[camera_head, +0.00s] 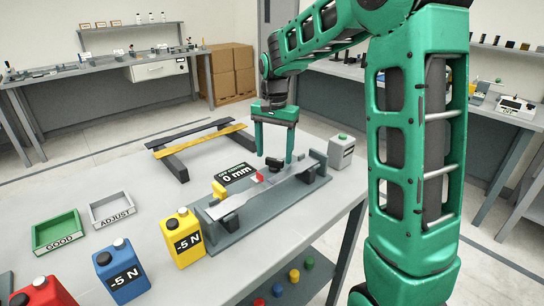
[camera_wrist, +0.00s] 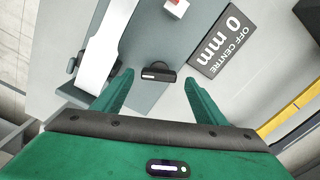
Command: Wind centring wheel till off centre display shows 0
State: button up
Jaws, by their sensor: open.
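The off centre display (camera_head: 236,175) is a dark plate on the table that reads 0 mm. It also reads OFF CENTRE 0 mm in the wrist view (camera_wrist: 222,40). The centring wheel (camera_wrist: 157,72) looks like a small black knob with a pale mark, at the side of the grey test fixture (camera_head: 266,212); it is small and partly hidden in the head view (camera_head: 274,163). My gripper (camera_head: 273,156) is open and points down above the wheel. In the wrist view its fingers (camera_wrist: 158,78) stand apart on either side of the wheel; I cannot tell whether they touch it.
A metal strip (camera_head: 238,200) lies along the fixture, with a red and white block (camera_head: 257,176) beside it. Yellow (camera_head: 183,238) and blue (camera_head: 122,272) weights marked -5 N stand in front. Green (camera_head: 57,231) and grey (camera_head: 112,209) trays lie left. A rack with bars (camera_head: 200,138) stands behind.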

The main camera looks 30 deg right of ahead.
aim_at(274, 159)
notch_tip(274, 159, up, 9)
dwell(0.3)
dwell(0.5)
jog(key=s+d+f+n, duration=0.1)
jog(key=s+d+f, duration=0.1)
jog(key=s, duration=0.9)
jog(key=s+d+f+n, duration=0.1)
jog(key=s+f, duration=0.3)
jog(key=s, duration=0.8)
jog(key=s+d+f+n, duration=0.1)
jog(key=s+d+f, duration=0.2)
jog(key=s, duration=0.9)
jog(key=shift+d+f+n, duration=0.35)
jog(key=shift+f+n, duration=0.05)
jog(key=shift+f, duration=0.15)
jog(key=shift+w+f, duration=0.25)
jog(key=shift+w, duration=0.35)
